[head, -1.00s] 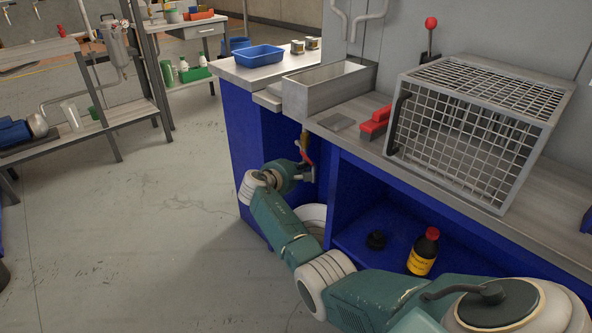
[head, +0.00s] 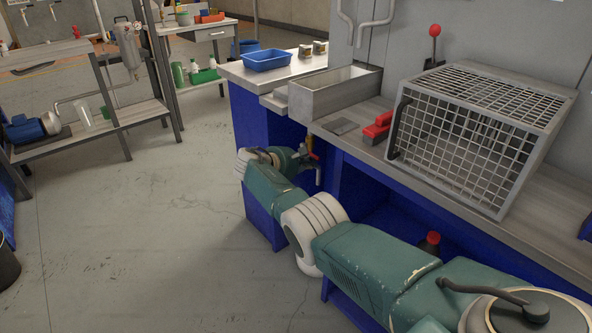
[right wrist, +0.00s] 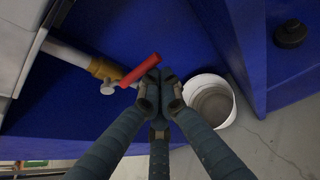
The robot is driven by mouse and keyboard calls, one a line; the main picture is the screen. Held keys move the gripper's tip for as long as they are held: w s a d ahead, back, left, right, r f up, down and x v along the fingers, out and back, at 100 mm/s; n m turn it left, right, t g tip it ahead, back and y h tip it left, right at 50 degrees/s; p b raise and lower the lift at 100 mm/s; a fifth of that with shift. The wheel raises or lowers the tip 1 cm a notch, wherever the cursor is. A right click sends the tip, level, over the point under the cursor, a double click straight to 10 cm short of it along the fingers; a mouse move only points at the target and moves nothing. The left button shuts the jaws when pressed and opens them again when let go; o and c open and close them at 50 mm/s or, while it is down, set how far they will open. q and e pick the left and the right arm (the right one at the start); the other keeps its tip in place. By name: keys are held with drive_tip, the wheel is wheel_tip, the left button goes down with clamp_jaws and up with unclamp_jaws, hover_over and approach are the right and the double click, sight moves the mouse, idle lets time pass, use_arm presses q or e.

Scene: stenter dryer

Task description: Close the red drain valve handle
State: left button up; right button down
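The red drain valve handle (right wrist: 140,70) is a red bar on a brass valve (right wrist: 104,69) at the end of a grey pipe (right wrist: 66,53). In the right wrist view it slants up to the right. It also shows small in the head view (head: 313,156), under the bench. My right gripper (right wrist: 162,78) has its fingertips drawn together just below the handle's free end, with nothing seen between them. Whether they touch the handle is unclear. In the head view the right gripper (head: 304,160) is beside the valve. My left gripper is out of view.
A white bucket (right wrist: 222,82) stands on the floor right of the fingers, between blue panels. A wire cage (head: 480,130), metal trough (head: 335,95) and blue tray (head: 267,60) sit on the bench. A red-capped bottle (head: 431,240) is partly behind my arm.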

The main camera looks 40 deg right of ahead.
drive_tip(key=shift+r, duration=0.2)
idle(0.4)
drive_tip(key=v, duration=1.2)
drive_tip(key=shift+f, duration=0.25)
